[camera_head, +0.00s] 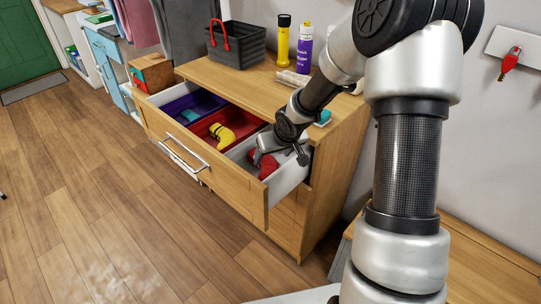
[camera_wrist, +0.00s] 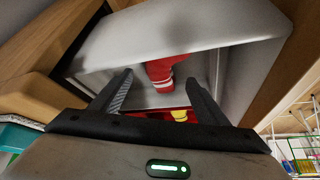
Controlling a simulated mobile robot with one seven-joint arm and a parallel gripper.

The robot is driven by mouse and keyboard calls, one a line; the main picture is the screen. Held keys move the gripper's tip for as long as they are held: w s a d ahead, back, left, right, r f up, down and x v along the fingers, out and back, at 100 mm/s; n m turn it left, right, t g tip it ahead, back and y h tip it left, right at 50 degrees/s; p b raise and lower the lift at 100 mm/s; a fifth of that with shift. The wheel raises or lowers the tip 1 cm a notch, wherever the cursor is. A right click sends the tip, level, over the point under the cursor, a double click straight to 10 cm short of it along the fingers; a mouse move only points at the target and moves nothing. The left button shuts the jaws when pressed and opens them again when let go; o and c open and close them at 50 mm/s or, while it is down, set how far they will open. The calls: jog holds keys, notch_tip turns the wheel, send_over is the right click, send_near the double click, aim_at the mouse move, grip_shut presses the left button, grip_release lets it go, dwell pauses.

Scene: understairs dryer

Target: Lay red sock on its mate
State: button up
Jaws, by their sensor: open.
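A red sock (camera_head: 263,164) lies in the grey section (camera_head: 290,179) at the near right end of the open drawer. In the wrist view the red sock (camera_wrist: 166,72) has white stripes and lies against pale grey walls. My gripper (camera_head: 280,157) is inside or just over that section. In the wrist view my gripper (camera_wrist: 160,85) is open, with the sock showing between and beyond the two fingers. I cannot tell whether either finger touches it. Part of the sock is hidden by my gripper, and I cannot make out a second red sock.
The drawer's red section (camera_head: 205,126) holds a yellow sock (camera_head: 222,134) with dark bands. The purple section (camera_head: 178,104) holds something teal. A black basket (camera_head: 237,46), a yellow bottle (camera_head: 283,45) and a purple bottle (camera_head: 304,52) stand on the dresser top (camera_head: 240,82) above. The floor ahead is clear.

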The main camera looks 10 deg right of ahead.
jog(key=p+v, duration=0.2)
jog(key=v, duration=0.4)
jog(key=shift+s+r, duration=0.1)
jog(key=shift+r, duration=0.05)
